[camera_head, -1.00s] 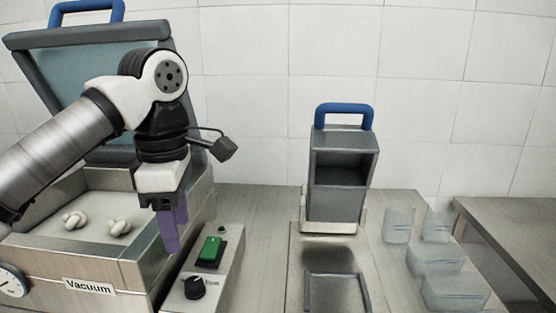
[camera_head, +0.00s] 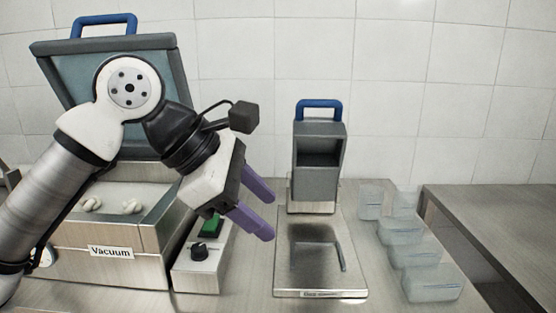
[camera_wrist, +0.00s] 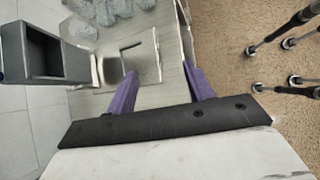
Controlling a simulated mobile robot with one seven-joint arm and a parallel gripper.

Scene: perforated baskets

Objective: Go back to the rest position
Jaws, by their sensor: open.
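My gripper (camera_head: 265,212) has purple fingers, spread apart with nothing between them. In the head view it hangs tilted in the air, pointing down and right, in front of the vacuum machine's control box and left of the metal plate. In the wrist view the two fingers (camera_wrist: 160,90) are apart over the bench, with no object between them. My arm comes in from the left side of the head view.
The vacuum machine (camera_head: 75,255) has its lid up, with white pieces inside. A control box (camera_head: 198,275) has a green switch. A grey bin with a blue handle (camera_head: 318,185) stands behind the metal plate (camera_head: 300,280). Several clear containers (camera_head: 433,283) stand at right.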

